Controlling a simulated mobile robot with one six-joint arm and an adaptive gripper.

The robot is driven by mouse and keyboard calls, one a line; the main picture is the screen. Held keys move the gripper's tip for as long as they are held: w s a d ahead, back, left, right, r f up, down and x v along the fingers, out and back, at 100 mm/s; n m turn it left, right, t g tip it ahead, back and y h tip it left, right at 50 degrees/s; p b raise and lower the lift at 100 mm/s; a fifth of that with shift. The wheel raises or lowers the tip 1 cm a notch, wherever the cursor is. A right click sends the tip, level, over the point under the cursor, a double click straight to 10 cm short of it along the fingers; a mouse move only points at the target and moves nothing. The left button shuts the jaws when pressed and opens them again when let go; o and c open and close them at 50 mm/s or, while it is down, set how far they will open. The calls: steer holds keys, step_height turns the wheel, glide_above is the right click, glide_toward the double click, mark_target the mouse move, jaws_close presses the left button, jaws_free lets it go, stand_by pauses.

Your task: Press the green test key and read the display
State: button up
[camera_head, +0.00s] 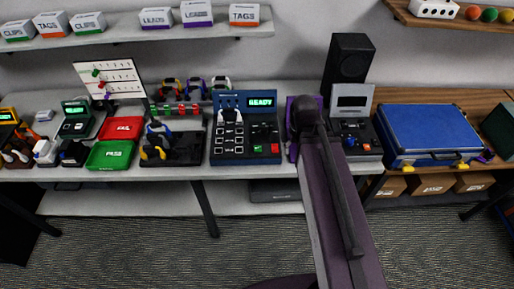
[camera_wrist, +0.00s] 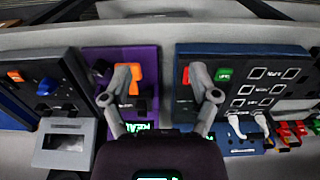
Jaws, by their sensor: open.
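The blue test panel (camera_head: 245,150) stands on the bench left of my arm, with a lit green display reading READY (camera_head: 262,102). Its green key (camera_head: 262,134) also shows in the wrist view (camera_wrist: 223,74), beside a red key (camera_wrist: 186,76). A purple device (camera_wrist: 92,56) lies mostly under my gripper, with an orange key (camera_wrist: 135,84) and partly hidden green lit text (camera_wrist: 140,127). My gripper (camera_wrist: 163,97) is open and empty, its fingers spread over the purple device and the blue panel's near edge. Whether a fingertip touches anything cannot be told.
A grey-topped device (camera_head: 353,98) and a black speaker (camera_head: 347,62) stand right of my arm, then a blue case (camera_head: 430,128). Red (camera_head: 121,129) and green (camera_head: 110,155) trays sit at left. White cables (camera_wrist: 236,127) are plugged into the blue panel.

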jaws_close()
stand_by(1.1)
